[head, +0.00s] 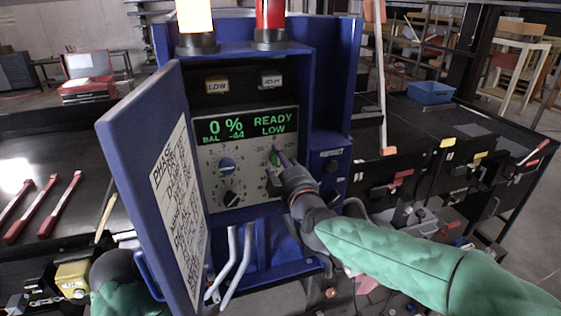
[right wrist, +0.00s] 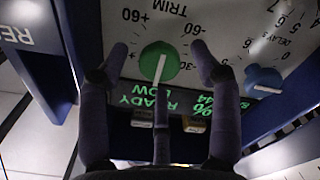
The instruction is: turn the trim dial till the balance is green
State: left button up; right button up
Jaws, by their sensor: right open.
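The green trim dial (right wrist: 156,60) is on the cabinet's light control panel; it also shows in the head view (head: 274,160), partly covered by my gripper. A white pointer line marks its face. My right gripper (head: 284,158) is open in front of it. In the right wrist view its fingers stand on either side of the dial, with visible gaps, and a third finger lies below it in the picture. The display (head: 246,126) reads "0 %", "BAL -44" and "READY LOW" in green letters. My left gripper is out of sight; only part of my left arm shows behind the door.
The blue cabinet door (head: 158,190) stands open at the left. A blue dial (head: 227,165) and a black knob (head: 231,198) share the panel. White and red lamps top the cabinet. Grey cables hang below. Dark benches with red-handled tools and a blue bin (head: 430,93) flank it.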

jog(key=shift+w+a, duration=0.1)
jog(key=shift+w, duration=0.15)
jog(key=c, duration=1.1)
jog(key=shift+c, duration=0.2)
jog(key=shift+m, duration=0.3)
